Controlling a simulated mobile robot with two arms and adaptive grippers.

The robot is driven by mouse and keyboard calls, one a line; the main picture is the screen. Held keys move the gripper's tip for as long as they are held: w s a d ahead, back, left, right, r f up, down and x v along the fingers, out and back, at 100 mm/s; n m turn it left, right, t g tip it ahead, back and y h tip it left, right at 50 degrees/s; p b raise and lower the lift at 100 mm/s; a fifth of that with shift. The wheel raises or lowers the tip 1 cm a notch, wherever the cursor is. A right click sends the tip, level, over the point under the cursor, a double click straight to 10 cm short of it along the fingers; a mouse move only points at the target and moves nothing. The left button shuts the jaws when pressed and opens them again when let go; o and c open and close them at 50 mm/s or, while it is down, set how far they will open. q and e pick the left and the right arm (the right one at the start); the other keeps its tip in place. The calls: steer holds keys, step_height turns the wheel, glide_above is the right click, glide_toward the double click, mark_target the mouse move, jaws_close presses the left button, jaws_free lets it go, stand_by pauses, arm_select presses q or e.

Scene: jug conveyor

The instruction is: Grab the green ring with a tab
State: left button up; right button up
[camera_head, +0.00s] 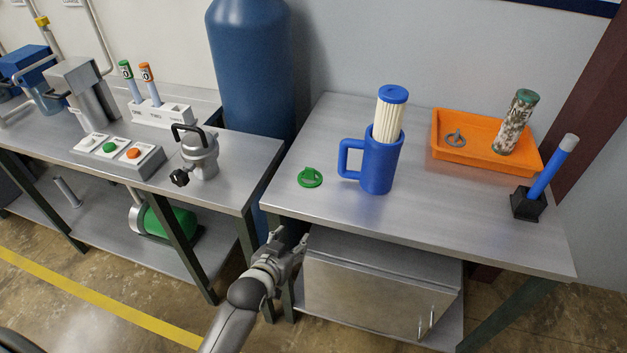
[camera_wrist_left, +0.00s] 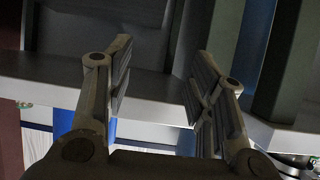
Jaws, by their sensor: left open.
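The green ring with a tab (camera_head: 310,178) lies on the left part of the right metal table (camera_head: 430,222), left of the blue jug. My left gripper (camera_head: 289,243) is in front of that table's left corner, lower in the picture than the ring and apart from it. In the left wrist view my left gripper (camera_wrist_left: 160,75) shows its two fingers spread with nothing between them. The ring cannot be made out for sure in the left wrist view. My right gripper is not in view.
A blue jug (camera_head: 376,168) with a white filter stands beside the ring. An orange tray (camera_head: 472,155) holds a grey ring and a dirty filter. A black holder (camera_head: 527,204) bears a blue stick. A left bench (camera_head: 225,180) carries a metal pot (camera_head: 199,158).

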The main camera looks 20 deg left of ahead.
arm_select(q)
steer(key=shift+t, duration=0.9)
steer(key=r, duration=0.2)
steer(key=w+r, duration=0.1)
steer(key=r, duration=0.2)
steer(key=w+r, duration=0.1)
steer(key=r, duration=0.2)
steer(key=shift+a+r+b, duration=0.1)
steer(key=shift+b, duration=0.2)
steer(key=t, duration=0.2)
glide_toward(309, 169)
steer(key=w, duration=0.3)
steer(key=shift+f+n, duration=0.2)
steer(key=shift+n, duration=0.1)
steer(key=shift+w+p, duration=0.45)
steer(key=shift+w, duration=0.2)
steer(key=shift+w+d+f, duration=0.1)
steer(key=shift+w+f, duration=0.1)
steer(key=shift+w, duration=0.8)
steer(key=shift+w+d+f, duration=0.15)
steer(key=shift+w, duration=0.85)
steer(key=c, duration=1)
